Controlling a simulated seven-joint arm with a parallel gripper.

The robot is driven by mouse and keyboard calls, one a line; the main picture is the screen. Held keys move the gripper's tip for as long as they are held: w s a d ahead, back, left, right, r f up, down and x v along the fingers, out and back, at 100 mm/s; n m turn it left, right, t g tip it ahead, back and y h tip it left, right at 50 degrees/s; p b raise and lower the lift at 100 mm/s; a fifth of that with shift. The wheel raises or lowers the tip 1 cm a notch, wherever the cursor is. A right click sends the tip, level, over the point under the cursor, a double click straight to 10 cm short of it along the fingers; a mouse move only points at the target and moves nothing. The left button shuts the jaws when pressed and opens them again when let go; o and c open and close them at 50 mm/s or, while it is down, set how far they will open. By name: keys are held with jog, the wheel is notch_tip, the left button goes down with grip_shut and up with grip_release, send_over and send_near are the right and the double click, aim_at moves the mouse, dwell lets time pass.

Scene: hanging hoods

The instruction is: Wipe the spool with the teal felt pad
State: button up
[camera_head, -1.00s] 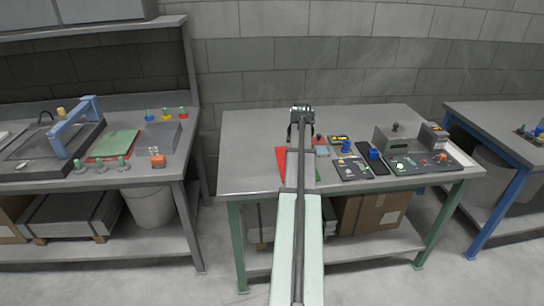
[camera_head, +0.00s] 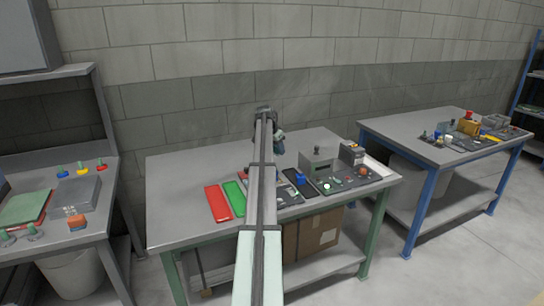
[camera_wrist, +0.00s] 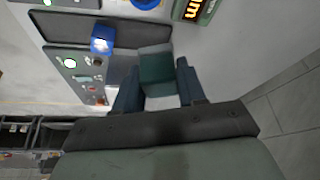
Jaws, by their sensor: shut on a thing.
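My gripper (camera_wrist: 157,88) is shut on a teal block, the felt pad (camera_wrist: 157,68), which sits between its two dark fingers in the wrist view. In the head view my gripper is at the far end of my arm, above the middle table, largely hidden by the arm. A blue piece with a pale top (camera_wrist: 102,40) stands on a dark tray in the wrist view, apart from the pad. A blue piece also shows in the head view (camera_head: 300,179). I cannot tell for sure that it is the spool.
The middle table (camera_head: 190,166) carries a red mat (camera_head: 217,204), a green mat (camera_head: 235,197), a grey box (camera_head: 318,161) and a control panel (camera_head: 345,183). Its left part is clear. A blue-legged table (camera_head: 385,127) with more parts stands to the right.

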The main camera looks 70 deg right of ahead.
jog(key=shift+s+a+m+g, duration=0.1)
jog(key=shift+s+m+g, duration=0.1)
jog(key=shift+m, duration=0.4)
jog(key=shift+s+a+m+g, duration=0.1)
jog(key=shift+m+g, duration=0.1)
jog(key=shift+m, duration=0.4)
jog(key=shift+s+a+f+m+g+y, duration=0.15)
jog(key=shift+m+g+y, duration=0.25)
jog(key=shift+m, duration=0.6)
jog(key=shift+f, duration=3.3)
jog(key=shift+w+a+f, duration=0.35)
jog(key=shift+a+f, duration=0.1)
jog(key=shift+f, duration=0.15)
jog(key=shift+c, duration=0.4)
jog(key=shift+w+a, duration=0.65)
jog(key=shift+a, duration=0.3)
jog(key=shift+w+a, duration=0.65)
jog(key=shift+a, duration=0.25)
jog(key=shift+s+d, duration=0.55)
jog(key=shift+d, duration=0.25)
jog(key=shift+s+d, duration=0.5)
jog(key=shift+d, duration=0.25)
jog(key=shift+s+d, duration=0.55)
jog(key=shift+d, duration=0.25)
jog(key=shift+a+r, duration=0.1)
jog(key=shift+r, duration=3.95)
